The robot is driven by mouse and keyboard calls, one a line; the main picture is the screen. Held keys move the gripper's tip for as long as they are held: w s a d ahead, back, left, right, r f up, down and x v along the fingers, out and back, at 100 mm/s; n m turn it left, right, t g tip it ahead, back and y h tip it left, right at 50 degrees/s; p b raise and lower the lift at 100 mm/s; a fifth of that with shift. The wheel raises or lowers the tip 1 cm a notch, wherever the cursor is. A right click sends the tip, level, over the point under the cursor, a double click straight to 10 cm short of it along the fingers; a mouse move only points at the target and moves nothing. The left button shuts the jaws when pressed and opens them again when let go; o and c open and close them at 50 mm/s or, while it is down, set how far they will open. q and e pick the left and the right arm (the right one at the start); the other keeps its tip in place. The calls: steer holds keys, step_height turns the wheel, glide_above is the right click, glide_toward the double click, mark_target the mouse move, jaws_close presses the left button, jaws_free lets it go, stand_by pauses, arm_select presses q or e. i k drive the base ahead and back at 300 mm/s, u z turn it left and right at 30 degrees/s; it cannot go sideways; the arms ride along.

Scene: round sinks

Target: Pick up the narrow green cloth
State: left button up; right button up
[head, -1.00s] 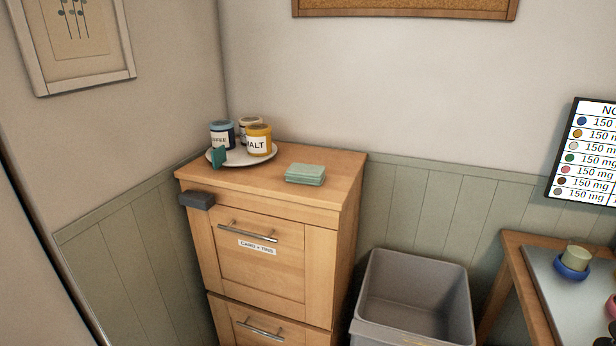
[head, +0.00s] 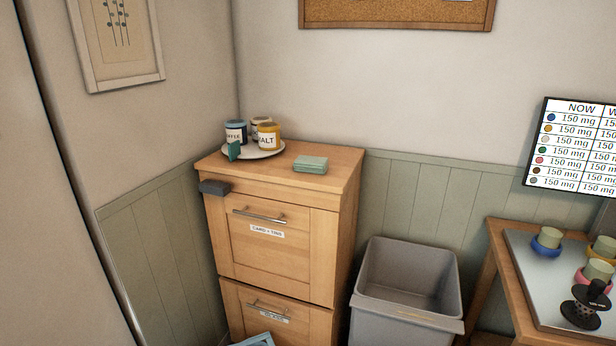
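A folded pale green cloth (head: 310,164) lies flat on top of the wooden cabinet (head: 330,182), right of a round plate. A smaller, darker green piece (head: 234,150) stands upright at the plate's left front edge; I cannot tell whether it is cloth. Neither of my grippers shows in the head view.
A dark grey block (head: 214,188) sits at the cabinet's front left. A grey bin (head: 408,285) and a table (head: 528,318) with cups stand right.

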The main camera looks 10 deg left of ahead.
mark_target(308, 164)
steer(key=u, duration=0.25)
steer(key=i, duration=1.05)
steer(key=z, duration=0.45)
